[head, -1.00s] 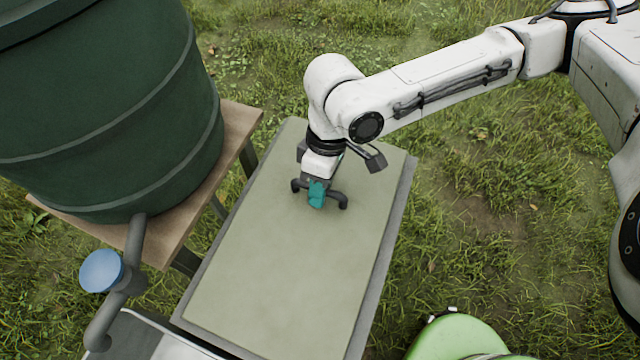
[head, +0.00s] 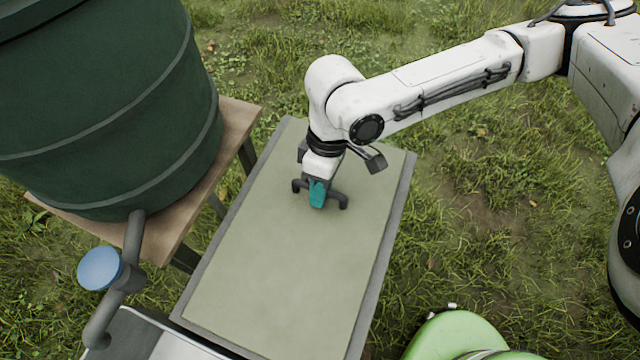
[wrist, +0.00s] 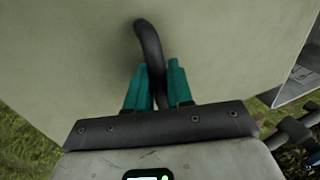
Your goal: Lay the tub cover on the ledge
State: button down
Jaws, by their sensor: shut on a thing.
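The tub cover (head: 280,265) is a flat, pale grey-green panel in the middle of the head view, with a dark curved handle (head: 338,200) near its far end. It lies level within a darker grey border. My gripper (head: 317,196) is over the handle, its teal fingers shut on it. In the wrist view the handle (wrist: 148,42) passes between the two fingertips (wrist: 154,78), and the cover (wrist: 75,55) fills most of the picture. What is under the cover is hidden. I cannot tell for certain which surface is the ledge.
A large dark green barrel (head: 110,110) stands on a wooden stand (head: 232,125) at the left. A pipe with a blue cap (head: 100,269) is in front of it. A green rounded object (head: 455,340) is at the bottom right. Grass surrounds everything.

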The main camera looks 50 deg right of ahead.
jog(key=c, duration=0.9)
grip_release()
jog(key=p+v, duration=0.1)
jog(key=v, duration=0.9)
jog(key=shift+d+r, duration=0.15)
jog(key=shift+r, duration=0.2)
